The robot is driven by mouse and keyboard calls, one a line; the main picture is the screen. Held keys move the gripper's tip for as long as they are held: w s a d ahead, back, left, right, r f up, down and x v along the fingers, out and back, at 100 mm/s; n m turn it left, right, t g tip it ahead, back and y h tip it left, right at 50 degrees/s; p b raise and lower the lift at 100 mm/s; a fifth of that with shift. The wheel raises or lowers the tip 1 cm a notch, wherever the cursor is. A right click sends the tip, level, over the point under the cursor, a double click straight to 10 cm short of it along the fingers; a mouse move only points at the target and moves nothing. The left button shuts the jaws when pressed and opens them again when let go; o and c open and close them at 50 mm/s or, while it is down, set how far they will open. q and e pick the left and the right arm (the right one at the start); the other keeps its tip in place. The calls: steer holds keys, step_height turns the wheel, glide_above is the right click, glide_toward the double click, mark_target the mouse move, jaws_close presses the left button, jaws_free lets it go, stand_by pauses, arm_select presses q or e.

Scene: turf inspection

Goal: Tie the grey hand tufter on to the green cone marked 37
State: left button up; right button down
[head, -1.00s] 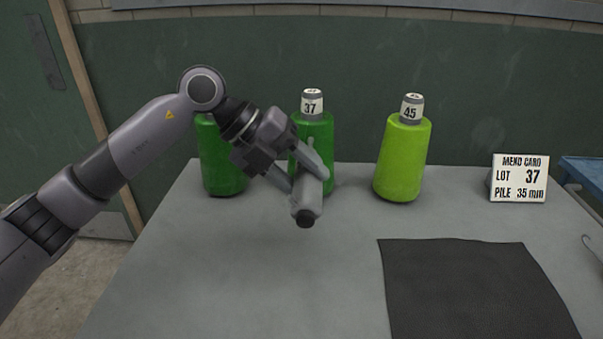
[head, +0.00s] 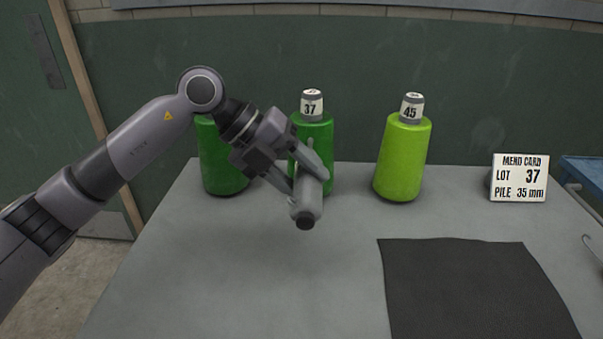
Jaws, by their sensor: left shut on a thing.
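The green cone marked 37 (head: 317,131) stands upright at the back of the table, its grey top with the white 37 label in view. My left gripper (head: 307,182) is in front of it and hides part of its lower body. The gripper is shut on the grey hand tufter (head: 308,201), a short grey cylinder with a dark round end facing me. I cannot tell whether the tufter touches the cone. No yarn shows between them. My right gripper is not in view.
Another green cone (head: 219,165) stands left, its top hidden behind my arm. A lime cone marked 45 (head: 402,160) stands right. A card reading lot 37, pile 35 mm (head: 519,178) is at the back right. A dark mat (head: 470,285) lies front right. The table's (head: 230,275) front left is clear.

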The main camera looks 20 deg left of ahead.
mark_target(293, 208)
arm_select(q)
steer(key=shift+s+d+b, duration=0.15)
steer(key=shift+s+d, duration=0.2)
steer(key=shift+s, duration=0.85)
steer(key=shift+s+d+b, duration=0.15)
steer(key=shift+s+d, duration=0.2)
steer(key=shift+s, duration=0.9)
steer(key=shift+s+d+b, duration=0.15)
steer(key=shift+s+d, duration=0.2)
steer(key=shift+s, duration=0.85)
steer(key=shift+r, duration=0.1)
steer(key=shift+a, duration=0.1)
steer(key=shift+a+f+p, duration=0.1)
steer(key=shift+f+p, duration=0.2)
steer(key=shift+f, duration=0.05)
steer(key=shift+a+f+n+t+y+p, duration=0.25)
steer(key=shift+a+f+n+t+p, duration=0.35)
steer(key=shift+a+f, duration=0.65)
steer(key=shift+a+f+n+t+y+p, duration=0.2)
steer(key=shift+a+f+n+t+p, duration=0.2)
steer(key=shift+a+f+n, duration=0.55)
steer(key=shift+a+f+n+t+y+p, duration=0.25)
steer(key=shift+a+f+n+t+p, duration=0.2)
steer(key=shift+a+f, duration=1)
